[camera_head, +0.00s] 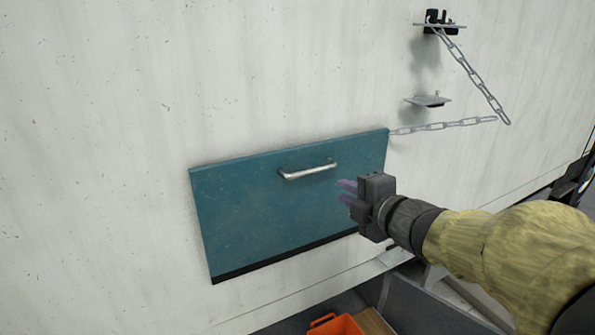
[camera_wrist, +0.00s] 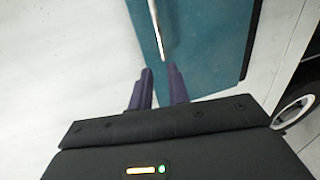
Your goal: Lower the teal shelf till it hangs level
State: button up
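The teal shelf (camera_head: 290,215) is folded up flat against the white truck side, with a dark strip along its lower edge. A silver bar handle (camera_head: 307,171) sits near its top edge. A chain (camera_head: 440,126) runs from its upper right corner. My gripper (camera_head: 346,192) is in front of the shelf, below and right of the handle, with its purple fingers apart and nothing between them. In the wrist view, the fingers (camera_wrist: 160,80) point toward the handle (camera_wrist: 156,30) on the teal shelf (camera_wrist: 205,45), with the handle just beyond the tips.
A second chain (camera_head: 470,70) hangs from a bracket (camera_head: 440,24) at upper right. A small metal plate (camera_head: 430,100) juts from the wall below it. An orange crate (camera_head: 335,325) stands low under the shelf. The wall left of the shelf is clear.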

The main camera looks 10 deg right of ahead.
aim_at(308, 173)
jog(key=p+x, duration=0.4)
jog(key=x, duration=1.3)
jog(key=shift+w, duration=0.15)
grip_shut()
